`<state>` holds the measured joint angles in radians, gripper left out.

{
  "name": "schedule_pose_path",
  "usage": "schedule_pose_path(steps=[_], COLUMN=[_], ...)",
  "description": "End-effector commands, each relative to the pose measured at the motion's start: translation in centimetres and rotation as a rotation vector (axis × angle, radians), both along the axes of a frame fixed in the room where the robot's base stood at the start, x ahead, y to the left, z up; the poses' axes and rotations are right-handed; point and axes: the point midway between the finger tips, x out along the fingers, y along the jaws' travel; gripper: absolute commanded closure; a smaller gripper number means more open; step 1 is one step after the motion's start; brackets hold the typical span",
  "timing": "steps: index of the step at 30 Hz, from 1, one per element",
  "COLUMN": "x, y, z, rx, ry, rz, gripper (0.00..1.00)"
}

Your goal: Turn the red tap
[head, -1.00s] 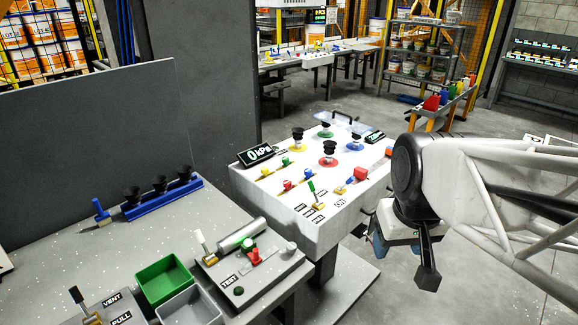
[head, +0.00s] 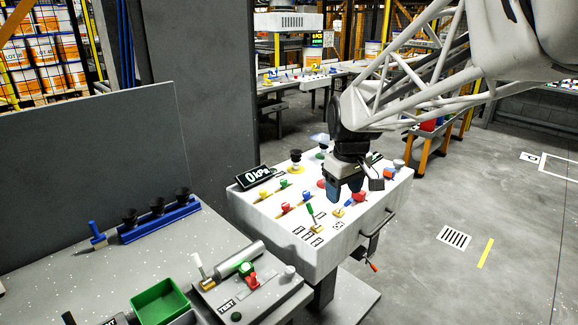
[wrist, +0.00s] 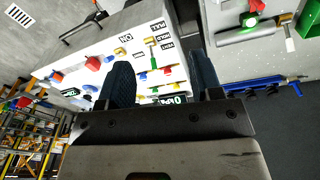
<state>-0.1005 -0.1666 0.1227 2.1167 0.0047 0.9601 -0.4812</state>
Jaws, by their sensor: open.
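A small red tap (head: 285,207) sits on the white sloping panel (head: 250,218), in a group with green, yellow and blue taps. My gripper (head: 345,192) is open and empty, with blue fingers pointing down over the right part of the panel, to the right of the red tap. It also shows in the wrist view (wrist: 160,62). No contact with the tap is visible. My arm hides part of the panel.
A larger red handle (head: 360,197) and a green-handled lever (head: 311,213) stand close to my gripper. Black mushroom knobs (head: 296,157) and a pressure display (head: 254,177) are at the back. A grey table with a test box (head: 240,300) stands at front left.

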Motion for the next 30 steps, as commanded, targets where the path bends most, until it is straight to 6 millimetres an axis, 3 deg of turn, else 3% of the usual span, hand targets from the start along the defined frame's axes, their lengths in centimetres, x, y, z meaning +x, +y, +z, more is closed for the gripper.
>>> schedule_pose_path(steps=[14,30], x=[11.1,22.4], y=[4.3,10.1], z=[-3.6,-10.7], rx=[-0.017,-0.027], ry=[0.048,0.099], rz=[0.242,0.516], gripper=[0.41,0.41])
